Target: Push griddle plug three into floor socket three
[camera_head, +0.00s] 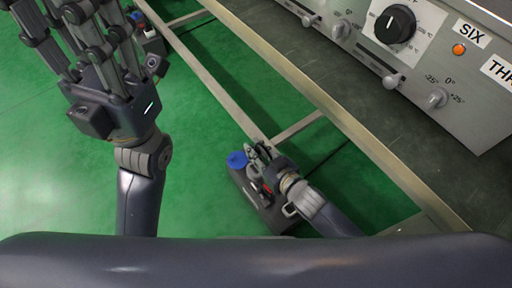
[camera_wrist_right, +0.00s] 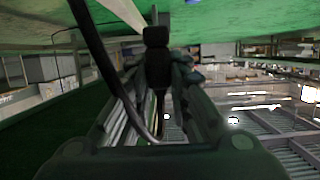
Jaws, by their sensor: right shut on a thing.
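My right gripper (camera_head: 257,153) is low near the floor, at a dark floor socket box (camera_head: 250,190) with a round blue part (camera_head: 237,159). In the right wrist view my right gripper (camera_wrist_right: 157,75) is shut on a black plug (camera_wrist_right: 157,40), with a black cable (camera_wrist_right: 95,50) running past it. The plug is too small to make out in the head view. I cannot tell whether it touches the socket. The box's number is not readable. My left gripper (camera_head: 75,35) is raised at the upper left, its fingers apart and empty, tips partly cut off.
The griddle front (camera_head: 420,70) with knobs and labels stands at the upper right. A metal frame rail (camera_head: 300,90) and crossbar (camera_head: 298,127) run near my right gripper. Another floor box (camera_head: 152,42) with a blue part stands at the upper left. Green floor is open at left.

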